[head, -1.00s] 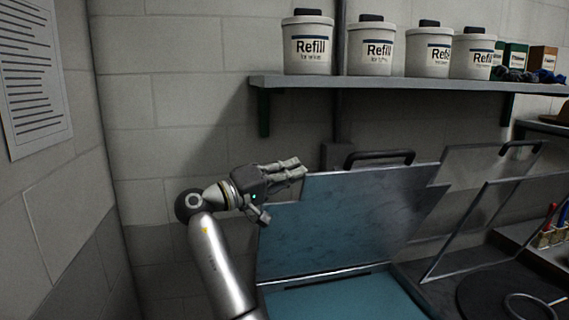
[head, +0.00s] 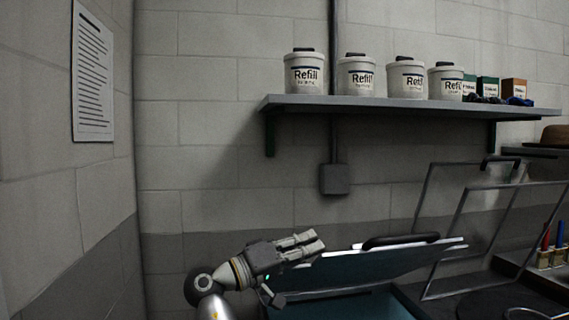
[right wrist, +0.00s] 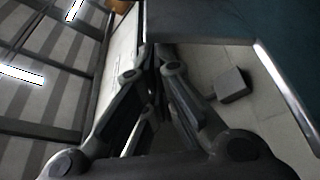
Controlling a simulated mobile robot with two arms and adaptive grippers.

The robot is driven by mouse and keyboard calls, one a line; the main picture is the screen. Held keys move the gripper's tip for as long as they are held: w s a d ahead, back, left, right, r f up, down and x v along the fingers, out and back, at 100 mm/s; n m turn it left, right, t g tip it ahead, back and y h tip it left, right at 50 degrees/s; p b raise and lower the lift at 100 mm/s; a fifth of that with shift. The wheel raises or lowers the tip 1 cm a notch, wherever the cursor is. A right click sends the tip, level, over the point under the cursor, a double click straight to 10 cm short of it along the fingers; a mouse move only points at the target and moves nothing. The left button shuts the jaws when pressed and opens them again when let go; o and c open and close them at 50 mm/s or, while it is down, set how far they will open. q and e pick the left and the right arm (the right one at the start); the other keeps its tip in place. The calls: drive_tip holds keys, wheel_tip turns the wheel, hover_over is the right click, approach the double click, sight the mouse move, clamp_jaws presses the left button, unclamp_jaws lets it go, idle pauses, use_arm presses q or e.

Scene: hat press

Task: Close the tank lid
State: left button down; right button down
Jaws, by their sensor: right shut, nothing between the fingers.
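The tank lid (head: 390,262) is a flat blue-grey metal panel with a dark handle (head: 400,240) along its top edge. It is hinged over the tank (head: 350,306) and stands partly open at a low slant. My right gripper (head: 308,244) is shut and empty. In the head view its fingers are at the lid's upper left edge; I cannot tell whether they touch it. The right wrist view shows the shut fingers (right wrist: 160,62) beside a dark panel with a pale edge. My left gripper is not in view.
A wall shelf (head: 370,105) above holds several white refill tubs (head: 304,73) and small boxes. A grey wall box (head: 335,180) sits below it. To the right are upright metal frames (head: 480,235) and a dark round plate. The left wall is bare except for a notice (head: 92,75).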

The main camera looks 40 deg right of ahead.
drive_tip(key=shift+s+f, duration=0.15)
drive_tip(key=shift+f, duration=0.1)
drive_tip(key=shift+a, duration=0.1)
